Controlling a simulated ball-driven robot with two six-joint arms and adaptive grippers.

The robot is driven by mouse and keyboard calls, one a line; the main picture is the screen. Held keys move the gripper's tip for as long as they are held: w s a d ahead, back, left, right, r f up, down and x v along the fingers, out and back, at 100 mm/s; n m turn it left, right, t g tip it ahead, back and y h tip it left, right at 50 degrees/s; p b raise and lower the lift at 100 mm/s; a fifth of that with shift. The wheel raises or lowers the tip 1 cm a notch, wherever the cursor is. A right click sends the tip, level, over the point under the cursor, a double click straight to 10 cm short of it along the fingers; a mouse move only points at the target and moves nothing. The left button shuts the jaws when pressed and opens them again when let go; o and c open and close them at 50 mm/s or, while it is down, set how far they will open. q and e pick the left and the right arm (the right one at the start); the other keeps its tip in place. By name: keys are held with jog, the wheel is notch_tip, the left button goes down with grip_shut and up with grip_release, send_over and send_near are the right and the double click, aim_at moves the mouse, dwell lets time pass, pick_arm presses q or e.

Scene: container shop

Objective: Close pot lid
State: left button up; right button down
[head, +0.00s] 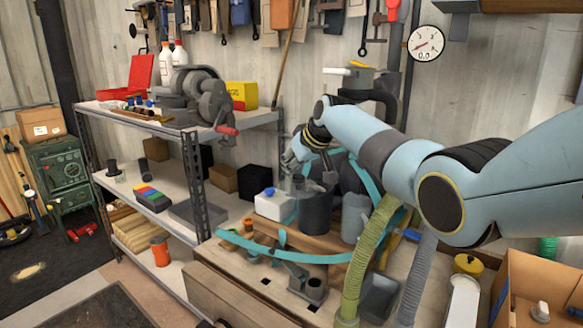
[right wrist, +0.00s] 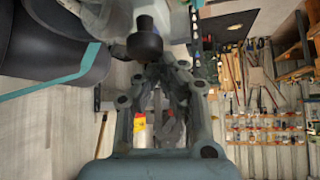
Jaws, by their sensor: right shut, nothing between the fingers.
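A dark grey cylindrical pot (head: 316,212) stands on the wooden workbench, below my right gripper (head: 322,172). The gripper points down and is shut and empty, at about the height of the pot's top. I cannot clearly make out the lid; the gripper partly covers that area. In the right wrist view the fingers (right wrist: 160,72) meet near the upper middle. A dark knob-like part (right wrist: 145,42) is close to the fingertips, and I cannot tell if they touch. My left gripper is not in view.
A teal band (head: 290,256) curves around the bench top. A white container with a blue cap (head: 272,204) and a grey canister (head: 355,218) stand beside the pot. A green hose (head: 368,262) rises at the right. A metal shelf (head: 190,128) stands at the left.

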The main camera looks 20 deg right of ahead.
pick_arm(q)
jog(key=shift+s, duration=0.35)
